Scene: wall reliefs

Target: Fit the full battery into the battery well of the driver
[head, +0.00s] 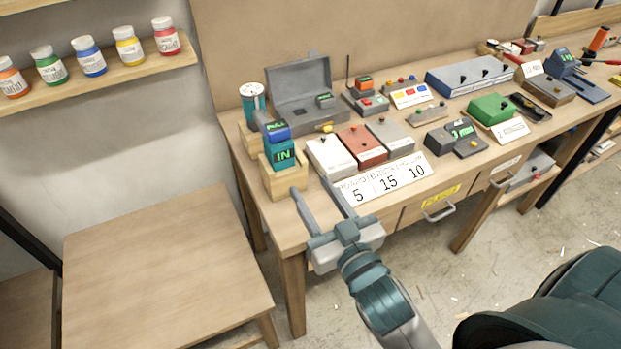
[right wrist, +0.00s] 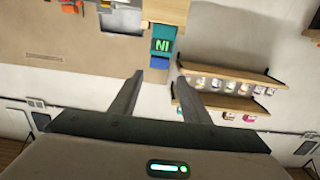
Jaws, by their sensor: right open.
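A teal block with a green "IN" label (head: 284,156) and a blue top (head: 276,131) stands in a wooden holder (head: 284,182) at the table's left front corner. The teal block also shows in the right wrist view (right wrist: 162,45), upside down, beyond the fingertips. I cannot tell whether it is the driver or a battery. My right gripper (head: 308,184) is open and empty, in front of the holder and apart from the block. Dark blocks with a green display (head: 460,130) stand mid-table; I cannot tell whether one is the battery. My left gripper is not in view.
White, red and grey boxes (head: 360,146) and a number card (head: 383,182) lie right of the holder. An open grey case (head: 300,82) stands behind. A blue-grey tool (head: 563,62) is at the far right. A bare low table (head: 165,265) is at left.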

